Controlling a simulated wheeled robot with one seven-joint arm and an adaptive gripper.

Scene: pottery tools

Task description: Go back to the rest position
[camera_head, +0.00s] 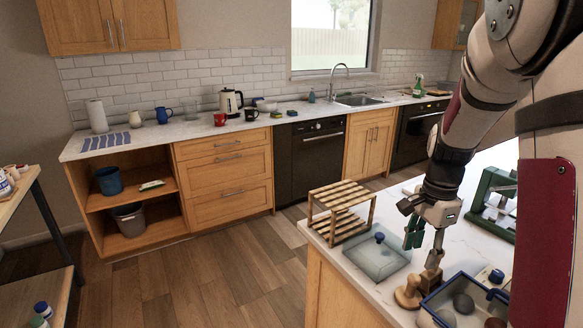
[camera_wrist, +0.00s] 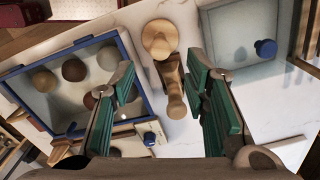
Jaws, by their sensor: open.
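My gripper (camera_head: 414,232) hangs over the near end of the white island counter, pointing down. In the wrist view its two green-padded fingers (camera_wrist: 168,108) are spread apart with nothing held between them. A wooden tool with a round base (camera_wrist: 160,40) lies on the counter below, seen between the fingers; it also shows in the head view (camera_head: 408,297). I cannot tell whether the fingers touch it. Part of my arm covers the right side of the head view.
A blue-rimmed box (camera_head: 432,300) with several balls stands close to the gripper. A grey translucent tray (camera_head: 362,262) with a blue knob and a wooden rack (camera_head: 345,192) lie to the left. A green device (camera_head: 490,195) stands at right. Open floor (camera_head: 200,285) separates the island from the kitchen counter.

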